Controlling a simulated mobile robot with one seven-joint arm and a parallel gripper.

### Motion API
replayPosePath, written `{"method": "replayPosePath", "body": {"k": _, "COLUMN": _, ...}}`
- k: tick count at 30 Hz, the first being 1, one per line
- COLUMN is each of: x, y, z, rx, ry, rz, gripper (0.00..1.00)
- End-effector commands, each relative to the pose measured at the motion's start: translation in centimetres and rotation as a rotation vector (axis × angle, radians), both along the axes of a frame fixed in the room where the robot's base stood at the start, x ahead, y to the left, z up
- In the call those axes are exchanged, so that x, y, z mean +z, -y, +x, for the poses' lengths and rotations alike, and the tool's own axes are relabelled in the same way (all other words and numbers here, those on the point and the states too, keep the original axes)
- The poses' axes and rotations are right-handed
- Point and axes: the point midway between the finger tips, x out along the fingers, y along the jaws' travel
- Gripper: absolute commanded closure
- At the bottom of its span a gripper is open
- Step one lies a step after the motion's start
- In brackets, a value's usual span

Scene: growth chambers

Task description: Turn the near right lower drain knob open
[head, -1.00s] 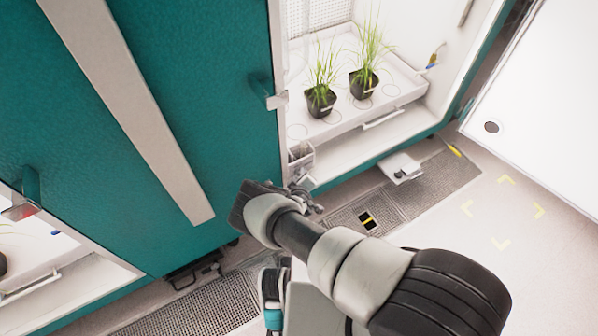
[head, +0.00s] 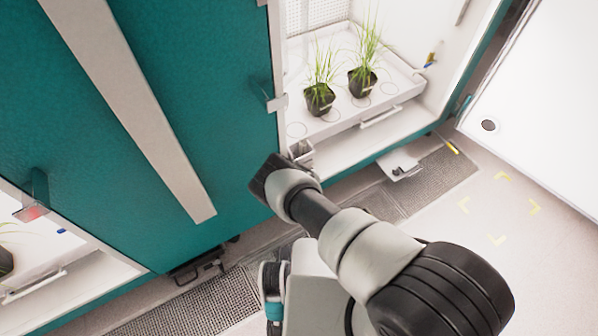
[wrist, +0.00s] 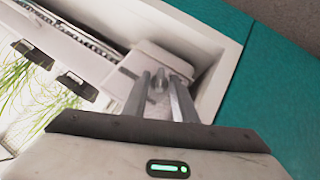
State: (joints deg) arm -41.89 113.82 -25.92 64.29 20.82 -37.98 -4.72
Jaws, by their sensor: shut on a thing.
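In the wrist view, a small grey drain knob (wrist: 158,84) sits by a white box-like fitting (wrist: 158,58) at the chamber's lower corner. My gripper (wrist: 160,78) has one finger on each side of the knob and is shut on it. The fingers hide part of the knob, so its turn angle cannot be told. In the head view, the fitting's top (head: 301,151) shows just past my wrist. My arm hides the knob and the fingers there.
Two potted grass plants (head: 319,97) stand on a white tray (head: 345,118) in the open chamber. A teal closed door (head: 235,120) is left of my wrist. A floor grate (head: 425,178) and a small white box (head: 402,165) lie below. Open floor is at right.

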Motion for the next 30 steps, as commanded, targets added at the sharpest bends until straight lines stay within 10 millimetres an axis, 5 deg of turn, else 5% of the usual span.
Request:
{"method": "replayPosePath", "body": {"k": 15, "x": 0.19, "y": 0.58, "z": 0.72, "rx": -0.005, "ry": -0.195, "rz": 0.304, "gripper": 0.97}}
{"method": "replayPosePath", "body": {"k": 30, "x": 0.31, "y": 0.49, "z": 0.67, "rx": 0.001, "ry": -0.253, "rz": 0.386, "gripper": 0.97}}
